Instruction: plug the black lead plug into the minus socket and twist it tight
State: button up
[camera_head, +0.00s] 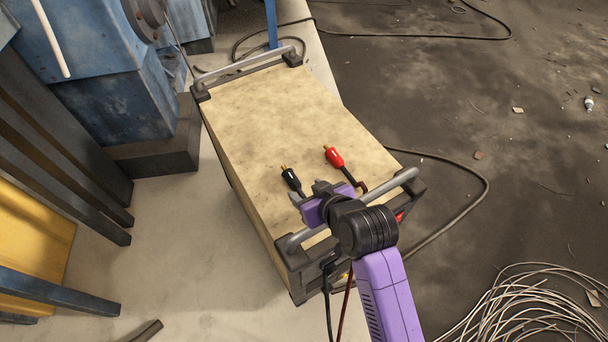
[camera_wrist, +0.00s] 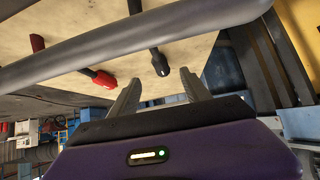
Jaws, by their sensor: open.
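The black lead plug (camera_head: 291,178) lies on the tan top of a box, its brass tip pointing away from my gripper. My gripper (camera_head: 308,191) is open over the near end of the box top, just behind the black plug. In the wrist view a black lead end (camera_wrist: 160,64) shows just beyond and between my open fingers (camera_wrist: 160,77), apart from them. Nothing is held. The minus socket cannot be made out; my arm covers part of the box's near side.
A red lead plug (camera_head: 334,157) lies to the right of the black one. The box (camera_head: 255,110) has a metal bar handle (camera_head: 388,187) at its near end, close to my gripper. Blue machinery (camera_head: 110,90) stands left. Coiled wire (camera_head: 525,315) lies on the floor at right.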

aim_at(296, 183)
jog(key=shift+w+f+n+g, duration=0.1)
jog(key=shift+w+n+g, duration=0.2)
jog(key=shift+w+g, duration=0.2)
jog(key=shift+p+x, duration=0.9)
jog(key=shift+x, duration=2.9)
jog(key=shift+a, duration=0.15)
grip_shut()
